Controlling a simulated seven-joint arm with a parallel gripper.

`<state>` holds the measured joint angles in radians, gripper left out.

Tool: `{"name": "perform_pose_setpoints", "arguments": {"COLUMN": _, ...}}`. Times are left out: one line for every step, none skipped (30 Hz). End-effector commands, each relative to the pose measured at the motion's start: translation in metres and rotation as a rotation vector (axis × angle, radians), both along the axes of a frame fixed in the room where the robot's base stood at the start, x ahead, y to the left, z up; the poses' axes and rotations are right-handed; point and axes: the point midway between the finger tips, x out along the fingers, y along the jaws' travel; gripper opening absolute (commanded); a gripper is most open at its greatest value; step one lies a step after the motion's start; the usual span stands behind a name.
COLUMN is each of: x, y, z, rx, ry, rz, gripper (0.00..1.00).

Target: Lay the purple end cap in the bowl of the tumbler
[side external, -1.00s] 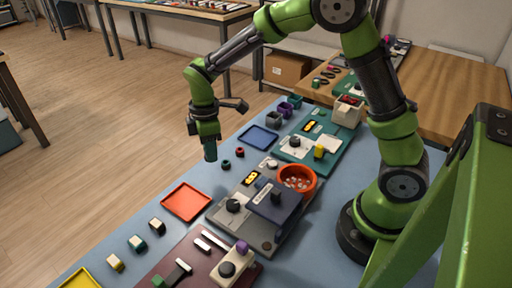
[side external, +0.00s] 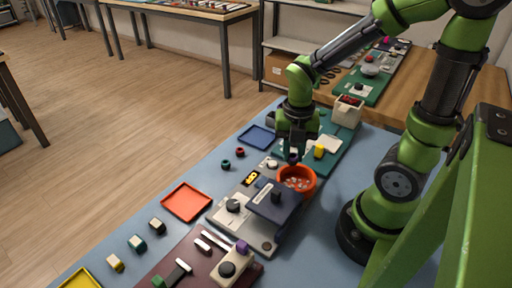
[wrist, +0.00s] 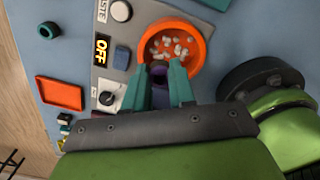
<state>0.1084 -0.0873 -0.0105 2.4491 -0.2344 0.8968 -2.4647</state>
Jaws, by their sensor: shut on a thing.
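The tumbler's orange bowl (side external: 297,180) has several pale chips inside; it also shows at the top of the wrist view (wrist: 192,68). My gripper (side external: 293,158) is over the bowl's far-left edge in the side view, pointing down. In the wrist view its two teal fingertips (wrist: 163,70) reach the bowl's near rim. They are shut on the dark purple end cap (wrist: 158,73), which shows between them. The cap's lower end is hard to see, and I cannot tell its exact height above the rim.
The tumbler's grey base carries an "OFF" display (wrist: 102,48), knobs and a dark blue block (side external: 274,203). A teal ring (side external: 226,164) and a red ring (side external: 240,152) lie on the blue table. An orange tray (side external: 186,202) and a blue tray (side external: 257,137) stand nearby.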

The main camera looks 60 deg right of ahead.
Motion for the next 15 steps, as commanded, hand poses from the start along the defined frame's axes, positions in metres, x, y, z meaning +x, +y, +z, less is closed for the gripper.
{"name": "perform_pose_setpoints", "arguments": {"x": -0.008, "y": 0.0, "z": -0.004, "rx": 0.001, "ry": 0.007, "rz": 0.082, "gripper": 0.0}}
{"name": "perform_pose_setpoints", "arguments": {"x": -0.011, "y": 0.0, "z": -0.006, "rx": 0.0, "ry": 0.009, "rz": 0.132, "gripper": 0.0}}
{"name": "perform_pose_setpoints", "arguments": {"x": -0.015, "y": 0.001, "z": -0.009, "rx": 0.0, "ry": 0.014, "rz": 0.193, "gripper": 0.0}}
{"name": "perform_pose_setpoints", "arguments": {"x": -0.017, "y": 0.001, "z": -0.011, "rx": 0.001, "ry": 0.017, "rz": 0.234, "gripper": 0.0}}
{"name": "perform_pose_setpoints", "arguments": {"x": -0.017, "y": 0.001, "z": -0.011, "rx": 0.001, "ry": 0.017, "rz": 0.27, "gripper": 0.0}}
{"name": "perform_pose_setpoints", "arguments": {"x": -0.018, "y": 0.001, "z": -0.012, "rx": 0.0, "ry": 0.017, "rz": 0.311, "gripper": 0.0}}
{"name": "perform_pose_setpoints", "arguments": {"x": -0.017, "y": 0.001, "z": -0.012, "rx": -0.001, "ry": 0.014, "rz": 0.337, "gripper": 0.0}}
{"name": "perform_pose_setpoints", "arguments": {"x": -0.017, "y": 0.001, "z": -0.012, "rx": -0.002, "ry": 0.012, "rz": 0.357, "gripper": 0.0}}
{"name": "perform_pose_setpoints", "arguments": {"x": -0.016, "y": 0.001, "z": -0.012, "rx": -0.003, "ry": 0.011, "rz": 0.378, "gripper": 0.0}}
{"name": "perform_pose_setpoints", "arguments": {"x": -0.016, "y": 0.001, "z": -0.013, "rx": -0.004, "ry": 0.01, "rz": 0.391, "gripper": 0.0}}
{"name": "perform_pose_setpoints", "arguments": {"x": -0.016, "y": 0.001, "z": -0.014, "rx": -0.004, "ry": 0.01, "rz": 0.4, "gripper": 0.0}}
{"name": "perform_pose_setpoints", "arguments": {"x": -0.016, "y": 0.001, "z": -0.015, "rx": -0.003, "ry": 0.011, "rz": 0.406, "gripper": 0.0}}
{"name": "perform_pose_setpoints", "arguments": {"x": -0.016, "y": 0.001, "z": -0.017, "rx": -0.003, "ry": 0.012, "rz": 0.408, "gripper": 0.0}}
{"name": "perform_pose_setpoints", "arguments": {"x": -0.016, "y": 0.001, "z": -0.019, "rx": -0.003, "ry": 0.012, "rz": 0.409, "gripper": 0.0}}
{"name": "perform_pose_setpoints", "arguments": {"x": -0.016, "y": 0.001, "z": -0.022, "rx": -0.003, "ry": 0.012, "rz": 0.409, "gripper": 0.0}}
